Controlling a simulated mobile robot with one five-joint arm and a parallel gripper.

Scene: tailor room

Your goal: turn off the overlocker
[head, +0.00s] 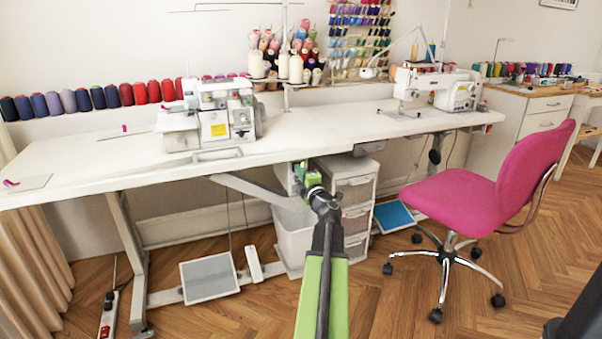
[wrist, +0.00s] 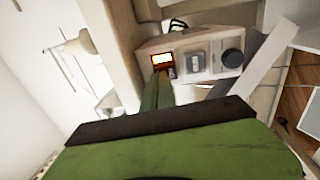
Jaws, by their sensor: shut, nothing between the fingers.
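The overlocker (head: 212,115) is a white machine with a yellow label, standing on the left part of the long white table. In the wrist view a pale control box (wrist: 205,52) carries a red-orange switch (wrist: 163,62) with a bright lit part, a grey button block (wrist: 194,63) and a black knob (wrist: 232,58). My gripper (wrist: 161,78) is shut and empty, its green fingertips at the lower edge of the switch. I cannot tell if they touch it. In the head view my gripper (head: 311,176) is below the table's front edge, and my arm partly hides the box.
The white table (head: 85,160) spans the view, with a sewing machine (head: 438,88) on its right part. White drawers (head: 357,190) and a white bin (head: 292,235) stand beneath. A pink chair (head: 485,205) stands at right.

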